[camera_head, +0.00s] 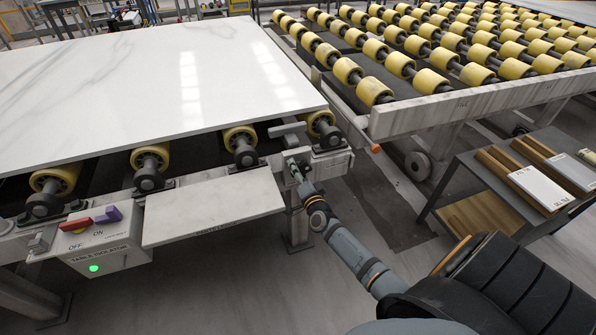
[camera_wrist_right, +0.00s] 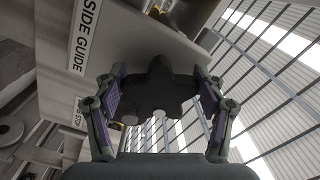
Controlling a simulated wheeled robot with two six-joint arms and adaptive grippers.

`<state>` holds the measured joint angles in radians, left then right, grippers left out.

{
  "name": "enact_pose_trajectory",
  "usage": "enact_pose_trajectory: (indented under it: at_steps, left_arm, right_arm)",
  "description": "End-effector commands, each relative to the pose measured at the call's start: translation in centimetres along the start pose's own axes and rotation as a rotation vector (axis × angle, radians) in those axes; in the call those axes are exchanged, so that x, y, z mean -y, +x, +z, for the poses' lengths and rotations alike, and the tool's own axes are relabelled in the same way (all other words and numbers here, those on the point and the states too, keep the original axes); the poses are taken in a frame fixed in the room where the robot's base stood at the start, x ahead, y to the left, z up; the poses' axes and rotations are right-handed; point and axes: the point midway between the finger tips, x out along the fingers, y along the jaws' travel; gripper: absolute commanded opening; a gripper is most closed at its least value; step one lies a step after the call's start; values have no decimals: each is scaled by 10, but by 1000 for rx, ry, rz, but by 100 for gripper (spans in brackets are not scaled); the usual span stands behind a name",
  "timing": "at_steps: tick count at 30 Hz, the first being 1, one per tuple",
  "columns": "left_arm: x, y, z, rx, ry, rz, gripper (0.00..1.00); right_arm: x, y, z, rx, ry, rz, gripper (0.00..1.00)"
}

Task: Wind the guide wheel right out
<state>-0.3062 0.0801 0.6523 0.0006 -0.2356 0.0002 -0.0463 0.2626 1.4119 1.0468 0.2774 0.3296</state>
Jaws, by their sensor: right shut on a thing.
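The guide wheel (camera_wrist_right: 160,92) is a dark lobed hand knob in the right wrist view, below a plate marked SIDE GUIDE (camera_wrist_right: 84,36). My right gripper (camera_wrist_right: 162,98) has one finger on each side of the knob and is shut on it. In the head view my right gripper (camera_head: 298,172) is at the front right corner of the roller table, and the wheel is too small or hidden to make out there. A grey bar (camera_head: 287,129) stands close to the slab's near right corner. My left gripper is not in view.
A white veined slab (camera_head: 150,75) lies on yellow rollers. A TABLE ISOLATOR box (camera_head: 100,245) with a red and purple switch and a lit green lamp is at front left. A second roller table (camera_head: 480,108) is at back right, a dark bench (camera_head: 500,190) at right.

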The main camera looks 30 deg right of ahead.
Motion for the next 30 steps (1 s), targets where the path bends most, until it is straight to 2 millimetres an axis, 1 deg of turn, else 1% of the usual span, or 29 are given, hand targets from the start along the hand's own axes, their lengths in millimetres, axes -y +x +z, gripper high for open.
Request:
enact_pose_trajectory:
  at_steps: [7,19,30]
  left_arm:
    - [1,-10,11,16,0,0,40]
    - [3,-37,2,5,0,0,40]
    - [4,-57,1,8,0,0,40]
  right_arm:
    - [0,0,-2,0,-151,1,39]
    - [-3,0,-3,0,-526,2,39]
    - [-7,0,-5,1,-851,1,39]
